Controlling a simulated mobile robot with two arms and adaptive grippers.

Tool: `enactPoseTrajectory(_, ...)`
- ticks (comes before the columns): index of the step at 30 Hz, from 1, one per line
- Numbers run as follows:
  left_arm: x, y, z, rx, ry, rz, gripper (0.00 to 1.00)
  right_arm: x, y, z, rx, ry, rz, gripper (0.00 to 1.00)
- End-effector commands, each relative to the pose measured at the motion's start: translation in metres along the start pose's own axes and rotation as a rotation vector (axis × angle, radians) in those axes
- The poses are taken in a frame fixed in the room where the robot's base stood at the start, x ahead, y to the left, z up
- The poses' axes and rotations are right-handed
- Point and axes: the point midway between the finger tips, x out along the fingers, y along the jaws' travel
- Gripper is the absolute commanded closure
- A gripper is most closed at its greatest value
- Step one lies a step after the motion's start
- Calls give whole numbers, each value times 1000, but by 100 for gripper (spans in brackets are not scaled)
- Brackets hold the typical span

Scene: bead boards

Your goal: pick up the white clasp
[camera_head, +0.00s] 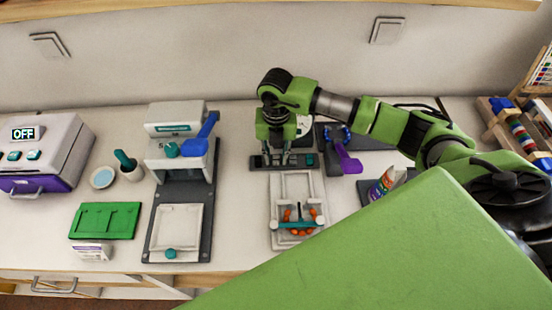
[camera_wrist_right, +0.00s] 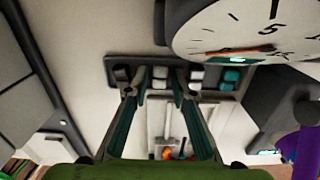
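A dark tray (camera_wrist_right: 212,94) with small compartments holds black, white and teal pieces in the right wrist view. A white clasp (camera_wrist_right: 160,73) sits in it between the two fingertips of my right gripper (camera_wrist_right: 161,80). A second white piece (camera_wrist_right: 196,75) lies just right of the fingers, and a teal one (camera_wrist_right: 231,75) further right. In the head view my right gripper (camera_head: 275,160) points down over the dark tray (camera_head: 297,167). Its fingers are apart, with no clear grip on a piece; contact cannot be told. My left gripper is not in view.
A round dial (camera_wrist_right: 250,30) stands close to the tray. A white board (camera_head: 275,215) with orange beads (camera_head: 289,215) lies in front of the tray. A purple-handled tool (camera_head: 346,160) is to the right. A press (camera_head: 182,150) and green mat (camera_head: 105,221) are left.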

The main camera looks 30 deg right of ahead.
Motion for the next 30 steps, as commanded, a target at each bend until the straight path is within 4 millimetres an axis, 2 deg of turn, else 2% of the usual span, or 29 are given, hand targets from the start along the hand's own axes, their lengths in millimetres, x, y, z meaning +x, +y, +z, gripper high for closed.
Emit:
enactPoseTrajectory(2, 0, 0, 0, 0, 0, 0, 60, 0, 0, 0, 0, 0, 0, 76)
enactPoseTrajectory(5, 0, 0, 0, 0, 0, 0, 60, 0, 0, 0, 0, 0, 0, 97)
enactPoseTrajectory(20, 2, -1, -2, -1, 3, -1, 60, -6, 0, 1, 0, -1, 1, 97)
enactPoseTrajectory(26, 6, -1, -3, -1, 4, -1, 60, -30, 1, 1, -1, -3, 2, 97)
enactPoseTrajectory(30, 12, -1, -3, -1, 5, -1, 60, -50, -5, -16, -4, -3, 1, 97)
